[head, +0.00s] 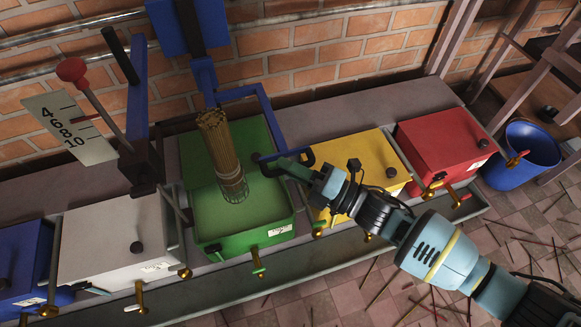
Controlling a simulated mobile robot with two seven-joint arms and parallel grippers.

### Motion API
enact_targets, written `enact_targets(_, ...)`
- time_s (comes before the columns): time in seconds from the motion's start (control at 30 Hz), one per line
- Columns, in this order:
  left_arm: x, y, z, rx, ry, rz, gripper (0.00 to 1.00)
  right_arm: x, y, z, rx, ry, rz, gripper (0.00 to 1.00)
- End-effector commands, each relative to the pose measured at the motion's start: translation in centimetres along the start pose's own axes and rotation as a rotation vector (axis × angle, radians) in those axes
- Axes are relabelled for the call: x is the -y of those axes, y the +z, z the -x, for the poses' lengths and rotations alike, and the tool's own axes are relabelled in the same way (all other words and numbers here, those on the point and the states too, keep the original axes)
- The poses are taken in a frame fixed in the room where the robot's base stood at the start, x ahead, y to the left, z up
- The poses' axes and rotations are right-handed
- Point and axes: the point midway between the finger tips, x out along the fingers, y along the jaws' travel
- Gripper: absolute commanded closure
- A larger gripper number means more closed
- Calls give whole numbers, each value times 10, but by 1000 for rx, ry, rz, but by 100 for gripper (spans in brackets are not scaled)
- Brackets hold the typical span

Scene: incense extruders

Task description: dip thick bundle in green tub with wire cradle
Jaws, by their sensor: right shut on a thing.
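The thick bundle (216,140) of tan sticks stands nearly upright, slightly tilted, with its lower end in the wire cradle (235,190). Both show over the green tub (215,235). I cannot tell whether the cradle's bottom touches the green surface. A blue bent bar (268,112) runs from the blue post behind the tub down to a dark handle at the tub's right side. My right gripper (272,165) is shut at this handle, right of the bundle; the fingers partly hide the grip. My left gripper is not in view.
A white tub (105,240) stands left, yellow (350,150) and red (440,140) tubs right, all with brass taps. A red-knobbed lever (72,70) and number scale (65,128) rise at left. A blue bucket (525,155) stands right; sticks litter the floor.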

Motion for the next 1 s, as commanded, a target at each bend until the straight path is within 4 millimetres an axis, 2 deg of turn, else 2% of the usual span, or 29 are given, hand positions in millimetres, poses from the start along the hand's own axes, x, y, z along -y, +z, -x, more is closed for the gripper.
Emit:
enact_targets(0.07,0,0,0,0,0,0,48,0,-1,0,-3,2,0,100)
enact_targets(0.1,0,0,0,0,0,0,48,0,-1,0,-3,2,0,84)
enact_targets(0.27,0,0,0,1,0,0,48,0,-1,0,-2,1,0,64)
enact_targets(0.63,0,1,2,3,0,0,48,0,0,6,0,-1,-1,64)
enact_targets(1.0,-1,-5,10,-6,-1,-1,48,0,0,61,1,-2,0,64)
